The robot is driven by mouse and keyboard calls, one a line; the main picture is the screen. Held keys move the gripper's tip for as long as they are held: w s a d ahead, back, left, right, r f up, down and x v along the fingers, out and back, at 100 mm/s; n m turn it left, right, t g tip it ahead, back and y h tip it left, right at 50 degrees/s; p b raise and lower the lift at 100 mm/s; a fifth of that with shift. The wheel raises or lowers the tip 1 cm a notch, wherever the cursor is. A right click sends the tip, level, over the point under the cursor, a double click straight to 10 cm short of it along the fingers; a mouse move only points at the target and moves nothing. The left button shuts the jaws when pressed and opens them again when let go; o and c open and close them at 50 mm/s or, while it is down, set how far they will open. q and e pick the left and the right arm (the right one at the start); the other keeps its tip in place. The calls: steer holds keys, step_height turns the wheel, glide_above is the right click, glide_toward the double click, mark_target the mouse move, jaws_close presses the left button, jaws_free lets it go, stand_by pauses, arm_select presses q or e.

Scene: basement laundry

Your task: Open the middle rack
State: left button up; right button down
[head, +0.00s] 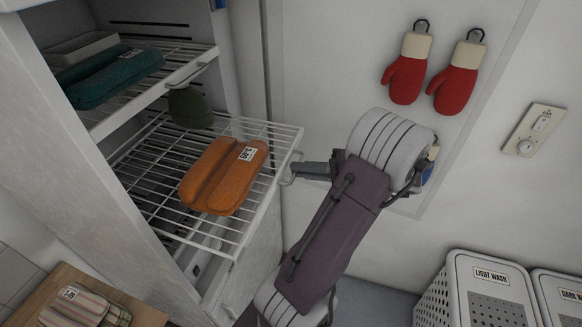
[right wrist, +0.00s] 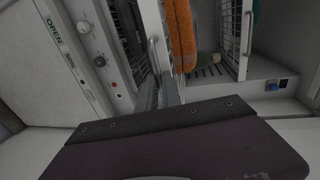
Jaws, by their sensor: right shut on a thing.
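The middle rack (head: 268,197) is a white wire shelf that stands pulled out of the white cabinet. A folded orange textile (head: 225,175) with a white tag lies on it, and a dark green item (head: 190,108) sits farther back. My right gripper (head: 299,170) is shut on the rack's front handle (head: 287,177). In the right wrist view the gripper fingers (right wrist: 171,92) reach toward the rack front, with the orange textile (right wrist: 182,35) beyond. My left gripper is not in view.
The upper rack (head: 105,122) holds teal textiles (head: 115,78). Red mitts (head: 406,78) hang on the wall. A light wash hamper (head: 485,295) stands at lower right. A striped folded cloth (head: 85,308) lies on a wooden surface at lower left.

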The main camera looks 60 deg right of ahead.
steer(key=shift+s, duration=0.15)
steer(key=c, duration=1.5)
jaws_free()
steer(key=shift+c, duration=0.2)
steer(key=b+v, duration=0.1)
steer(key=v, duration=0.8)
steer(key=shift+d, duration=0.1)
